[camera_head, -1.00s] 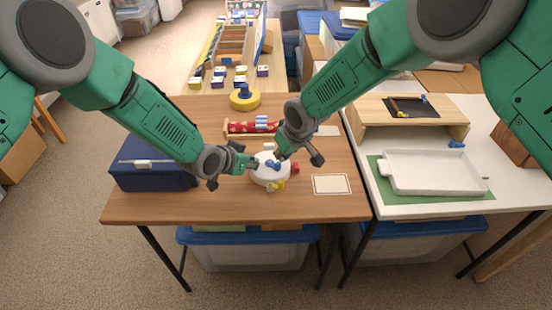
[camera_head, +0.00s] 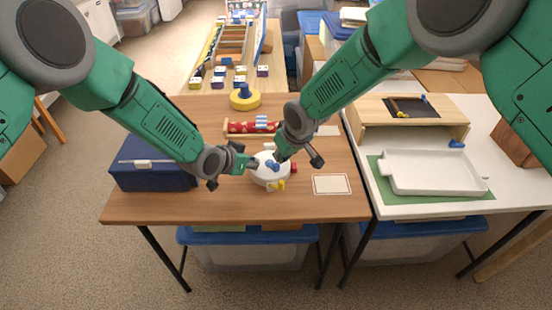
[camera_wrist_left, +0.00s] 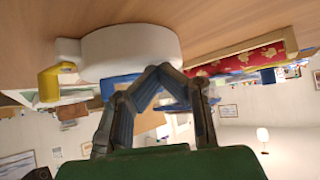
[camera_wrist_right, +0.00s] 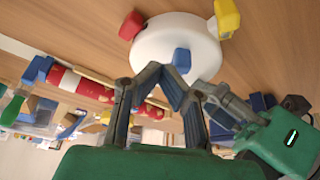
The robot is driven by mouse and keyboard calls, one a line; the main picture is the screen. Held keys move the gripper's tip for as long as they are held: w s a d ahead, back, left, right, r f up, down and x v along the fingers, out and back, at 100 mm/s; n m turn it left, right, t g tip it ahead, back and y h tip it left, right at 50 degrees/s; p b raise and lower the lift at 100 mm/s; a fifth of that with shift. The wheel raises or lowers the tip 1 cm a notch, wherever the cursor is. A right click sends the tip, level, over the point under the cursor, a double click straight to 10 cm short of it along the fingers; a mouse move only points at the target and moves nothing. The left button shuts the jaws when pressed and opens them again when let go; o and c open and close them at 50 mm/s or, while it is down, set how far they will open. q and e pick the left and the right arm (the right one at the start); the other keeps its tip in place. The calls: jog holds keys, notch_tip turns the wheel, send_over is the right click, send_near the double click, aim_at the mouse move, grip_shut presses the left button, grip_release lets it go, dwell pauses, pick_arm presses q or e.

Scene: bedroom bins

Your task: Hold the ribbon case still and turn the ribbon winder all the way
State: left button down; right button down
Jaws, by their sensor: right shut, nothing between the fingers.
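The ribbon case is a round white body (camera_head: 265,178) on the wooden table, with a red tab (camera_head: 294,168) and a yellow tab (camera_head: 276,185) at its edge. A blue piece on its top (camera_head: 272,165) looks like the winder. My left gripper (camera_head: 251,163) is shut at the case's left side; in the left wrist view its fingertips (camera_wrist_left: 158,70) meet close to the white wall. My right gripper (camera_head: 281,156) is shut and empty above the case, its fingertips (camera_wrist_right: 172,72) beside the blue piece (camera_wrist_right: 181,61). I cannot tell whether either gripper touches.
A dark blue box (camera_head: 150,178) stands at the left under my left arm. A red patterned roll (camera_head: 240,127) and a yellow ring stack (camera_head: 245,98) lie behind the case. A white card (camera_head: 331,184) lies to the right. The table's front is clear.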

pick_arm(q)
jog(key=shift+s+a+f, duration=0.1)
jog(key=shift+s+f, duration=0.15)
jog(key=shift+f, duration=0.1)
pick_arm(e)
jog(key=shift+d+r, duration=0.45)
jog(key=shift+d, duration=0.2)
notch_tip(320, 180, up, 7)
pick_arm(q)
jog(key=shift+r, duration=0.1)
dwell(0.4)
